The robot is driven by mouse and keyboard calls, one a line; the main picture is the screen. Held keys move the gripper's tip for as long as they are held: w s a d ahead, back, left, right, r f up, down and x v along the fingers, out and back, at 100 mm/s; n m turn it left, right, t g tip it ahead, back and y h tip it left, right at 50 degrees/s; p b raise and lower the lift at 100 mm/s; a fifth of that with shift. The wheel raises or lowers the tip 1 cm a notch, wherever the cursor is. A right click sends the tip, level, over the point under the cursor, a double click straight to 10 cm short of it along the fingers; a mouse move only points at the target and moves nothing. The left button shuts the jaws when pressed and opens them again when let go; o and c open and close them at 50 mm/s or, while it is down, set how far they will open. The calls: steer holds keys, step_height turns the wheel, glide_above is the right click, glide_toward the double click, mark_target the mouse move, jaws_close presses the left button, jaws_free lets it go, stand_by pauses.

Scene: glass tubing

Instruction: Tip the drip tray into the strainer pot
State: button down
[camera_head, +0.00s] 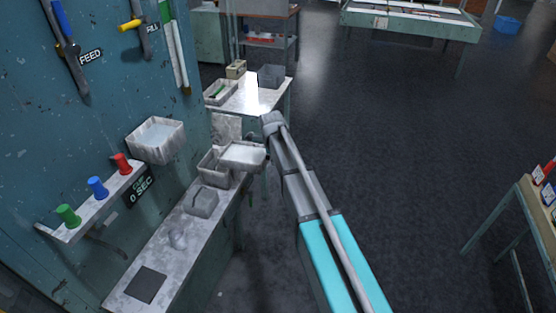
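A shallow grey tray with a pale, whitish surface inside (243,154), which looks like the drip tray, is at the far end of the narrow bench. It looks roughly level and overlaps a grey open container (211,166) on its left. A smaller grey open box (201,203) stands nearer on the bench. I cannot tell which of these is the strainer pot. My arm reaches in from the lower right, and its end, with my gripper (266,147), is at the tray's right side. The fingers are too small and hidden to show whether they grip the tray.
The narrow bench (152,250) runs along a blue-green panel. A wall bin (157,139) with pale contents hangs above it, beside a shelf with green, blue and red knobs (96,188). A small table (252,93) with boxes stands behind.

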steer(key=shift+w+a+r+g+h+p, duration=0.1)
steer(key=shift+a+r+g+h+p, duration=0.15)
steer(key=shift+r+h+p, duration=0.45)
steer(key=shift+a+r+g+h+p, duration=0.15)
steer(key=shift+r+g+h, duration=0.25)
steer(key=shift+h, duration=0.5)
steer(key=shift+w+a+r+n+g+h+p, duration=0.15)
steer(key=shift+a+r+h+p, duration=0.35)
steer(key=shift+r, duration=0.45)
steer(key=shift+w+a+r+n+g+h+p, duration=0.1)
steer(key=shift+w+a+r+g+h+p, duration=0.2)
steer(key=shift+r+h+p, duration=0.45)
steer(key=shift+w+a+r+n+h+p, duration=0.1)
steer(key=shift+a+r+h+p, duration=0.25)
steer(key=shift+r, duration=0.75)
steer(key=w+a+r+g+h+p, duration=0.1)
steer(key=a+r+h+p, duration=0.1)
steer(key=a+r, duration=0.3)
steer(key=shift+w+a+r+h, duration=0.2)
steer(key=shift+w+r+h, duration=0.3)
steer(key=shift+h, duration=0.4)
stand_by(1.5)
steer(key=shift+r+n, duration=0.15)
steer(key=shift+n, duration=0.1)
stand_by(0.5)
